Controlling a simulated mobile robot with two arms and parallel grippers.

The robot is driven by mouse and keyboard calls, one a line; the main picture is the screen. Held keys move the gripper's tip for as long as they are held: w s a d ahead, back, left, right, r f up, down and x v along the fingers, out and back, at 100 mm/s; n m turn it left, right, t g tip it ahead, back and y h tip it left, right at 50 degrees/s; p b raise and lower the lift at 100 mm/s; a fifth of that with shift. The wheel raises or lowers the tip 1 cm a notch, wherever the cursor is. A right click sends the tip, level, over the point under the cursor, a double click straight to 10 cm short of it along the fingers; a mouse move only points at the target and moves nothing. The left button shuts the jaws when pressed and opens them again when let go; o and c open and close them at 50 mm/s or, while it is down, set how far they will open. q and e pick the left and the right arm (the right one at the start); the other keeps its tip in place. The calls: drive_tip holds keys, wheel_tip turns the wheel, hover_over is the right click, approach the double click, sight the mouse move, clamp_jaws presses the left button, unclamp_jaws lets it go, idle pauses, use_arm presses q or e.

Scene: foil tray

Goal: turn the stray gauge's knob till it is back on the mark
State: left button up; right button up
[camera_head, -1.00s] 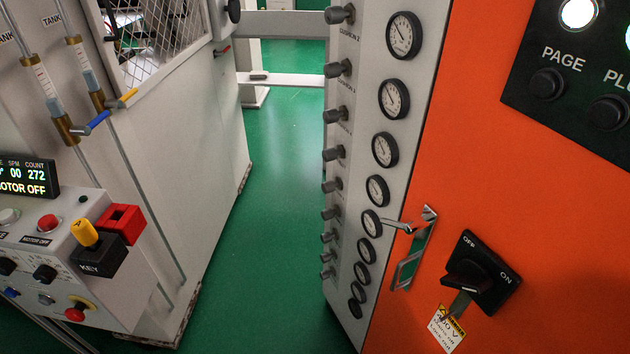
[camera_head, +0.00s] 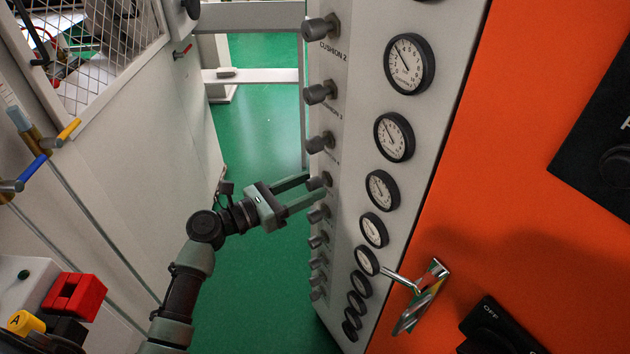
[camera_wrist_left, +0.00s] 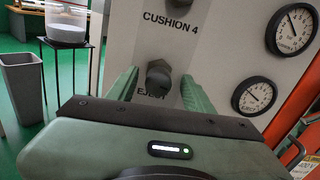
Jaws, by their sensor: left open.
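A pale panel (camera_head: 345,120) carries a column of dark grey knobs, with round black-rimmed gauges to their right. My left gripper (camera_head: 316,187) is open at the panel, its two fingers around the fourth visible knob (camera_head: 319,181). In the left wrist view that knob (camera_wrist_left: 158,74) sits between the open fingers, under the label CUSHION 4; I cannot tell whether they touch it. My right gripper is not in view.
An orange cabinet (camera_head: 500,180) with a metal handle (camera_head: 425,290) stands right of the gauges. A white machine side (camera_head: 140,130) with a mesh guard is at left. Green floor (camera_head: 260,130) lies between. A grey bin (camera_wrist_left: 22,85) shows in the left wrist view.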

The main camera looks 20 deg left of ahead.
use_arm(q)
drive_tip(key=shift+w+d, duration=0.4)
drive_tip(key=shift+w, duration=0.2)
drive_tip(key=shift+w+d, duration=0.35)
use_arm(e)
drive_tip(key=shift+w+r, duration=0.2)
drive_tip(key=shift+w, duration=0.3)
use_arm(q)
drive_tip(key=c, duration=1)
clamp_jaws()
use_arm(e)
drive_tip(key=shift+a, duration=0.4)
use_arm(q)
drive_tip(key=shift+f+m, duration=0.1)
drive_tip(key=shift+m, duration=0.2)
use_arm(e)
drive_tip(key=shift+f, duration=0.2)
